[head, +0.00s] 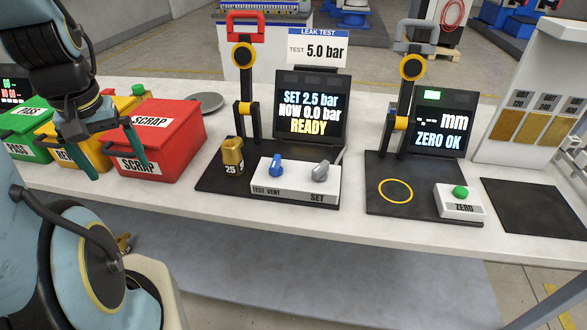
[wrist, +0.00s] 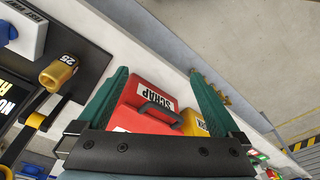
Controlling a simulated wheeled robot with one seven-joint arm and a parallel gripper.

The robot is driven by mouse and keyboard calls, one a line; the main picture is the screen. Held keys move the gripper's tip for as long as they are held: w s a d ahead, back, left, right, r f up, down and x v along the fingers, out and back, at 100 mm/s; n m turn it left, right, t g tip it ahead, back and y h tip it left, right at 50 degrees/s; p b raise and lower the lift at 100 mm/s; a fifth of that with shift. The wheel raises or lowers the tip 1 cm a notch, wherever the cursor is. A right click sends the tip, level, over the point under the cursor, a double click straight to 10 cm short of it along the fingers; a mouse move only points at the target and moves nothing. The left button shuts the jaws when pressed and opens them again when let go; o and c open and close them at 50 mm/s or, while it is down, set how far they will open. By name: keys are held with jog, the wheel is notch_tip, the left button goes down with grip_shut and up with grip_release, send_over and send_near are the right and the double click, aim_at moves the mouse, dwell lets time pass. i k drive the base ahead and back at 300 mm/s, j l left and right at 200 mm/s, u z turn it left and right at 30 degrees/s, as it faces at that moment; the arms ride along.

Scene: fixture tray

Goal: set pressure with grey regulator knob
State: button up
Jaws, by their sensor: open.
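The grey regulator knob (head: 320,171) sits on the right end of a white control box (head: 293,187), above the word SET. A blue knob (head: 276,165) is on the same box, by TEST and VENT. The display (head: 310,110) reads SET 2.5 bar, NOW 0.0 bar, READY. A sign (head: 318,49) above it reads LEAK TEST, TEST 5.0 bar. My gripper (head: 118,163) is open and empty at the left, by the yellow and red bins, well left of the knob. In the wrist view its green fingers (wrist: 157,95) are apart, and the grey knob is out of sight.
A brass part marked 25 (head: 232,157) stands left of the control box. A red SCRAP bin (head: 167,137) lies between my gripper and the box. A test stand with a red clamp handle (head: 246,28) rises behind. A ZERO box with green button (head: 460,193) stands right.

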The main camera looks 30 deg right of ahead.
aim_at(319, 174)
jog(key=k+j+z, duration=0.1)
jog(key=j+z, duration=0.15)
jog(key=z, duration=0.25)
jog(key=k+j+z, duration=0.2)
jog(key=z, duration=0.25)
